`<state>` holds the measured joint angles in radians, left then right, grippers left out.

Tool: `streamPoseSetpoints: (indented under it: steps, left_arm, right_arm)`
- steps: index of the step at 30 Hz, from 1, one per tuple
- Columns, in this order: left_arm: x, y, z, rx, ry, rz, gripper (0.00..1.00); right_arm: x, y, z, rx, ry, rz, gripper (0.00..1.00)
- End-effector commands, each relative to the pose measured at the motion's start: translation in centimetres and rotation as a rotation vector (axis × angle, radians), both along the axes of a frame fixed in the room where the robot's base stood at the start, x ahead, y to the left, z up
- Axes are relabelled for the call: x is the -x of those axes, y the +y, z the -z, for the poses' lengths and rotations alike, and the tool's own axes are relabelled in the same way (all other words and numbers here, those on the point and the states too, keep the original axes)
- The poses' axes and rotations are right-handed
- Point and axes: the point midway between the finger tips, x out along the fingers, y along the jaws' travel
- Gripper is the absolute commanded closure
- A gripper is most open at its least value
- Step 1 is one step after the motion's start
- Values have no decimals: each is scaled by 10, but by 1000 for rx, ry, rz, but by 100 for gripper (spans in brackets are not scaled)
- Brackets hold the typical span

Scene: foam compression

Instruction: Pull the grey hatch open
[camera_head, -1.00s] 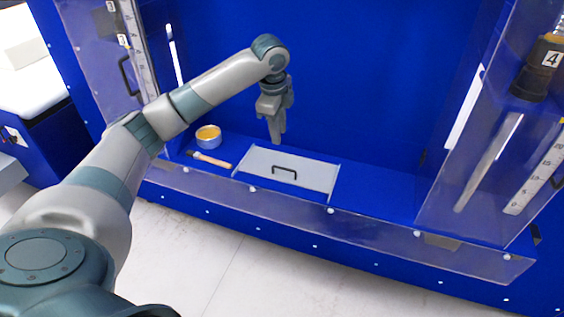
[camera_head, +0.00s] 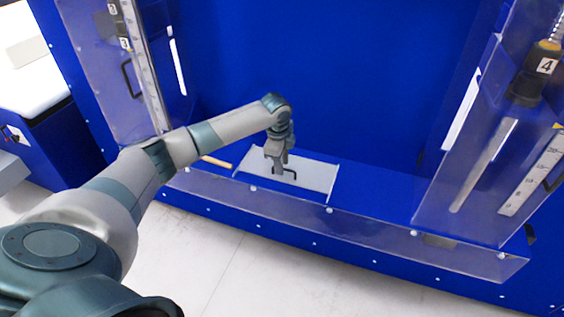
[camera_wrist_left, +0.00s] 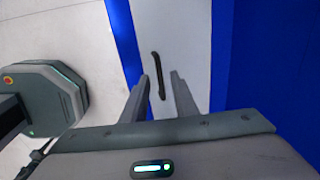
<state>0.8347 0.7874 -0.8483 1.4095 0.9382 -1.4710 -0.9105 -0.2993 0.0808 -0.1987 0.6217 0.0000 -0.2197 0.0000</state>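The grey hatch (camera_head: 317,174) is a flat light-grey panel lying shut in the blue floor of the booth. Its dark bar handle (camera_head: 291,182) stands up near the front edge and also shows in the left wrist view (camera_wrist_left: 155,66). My left gripper (camera_head: 278,172) points down just over the hatch at the handle. In the left wrist view my left gripper (camera_wrist_left: 161,84) has its fingers apart, with the handle's near end in the gap between them. I cannot tell whether either finger touches it. My right gripper is not in view.
A wooden-handled tool (camera_head: 216,162) lies left of the hatch, partly behind my arm. A low clear panel (camera_head: 350,226) runs along the booth's front edge. Clear side panels with rulers stand left (camera_head: 150,70) and right (camera_head: 480,150). The blue floor right of the hatch is clear.

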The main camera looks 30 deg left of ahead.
Motion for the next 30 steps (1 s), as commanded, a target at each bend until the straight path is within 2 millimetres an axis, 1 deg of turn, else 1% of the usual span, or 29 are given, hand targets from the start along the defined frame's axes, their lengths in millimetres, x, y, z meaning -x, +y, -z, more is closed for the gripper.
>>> streamPoseSetpoints:
  steps: [10,11,12,14,30]
  left_arm:
    - [-1,0,3,0,0,1,74]
    - [-1,0,3,0,0,1,76]
    - [-1,0,3,0,0,0,86]
    - [-1,0,3,0,0,0,100]
    - [-1,0,3,0,0,0,100]
  right_arm:
    - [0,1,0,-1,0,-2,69]
    - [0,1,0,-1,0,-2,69]
    - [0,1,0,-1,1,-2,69]
    - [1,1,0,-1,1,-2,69]
    - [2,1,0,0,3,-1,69]
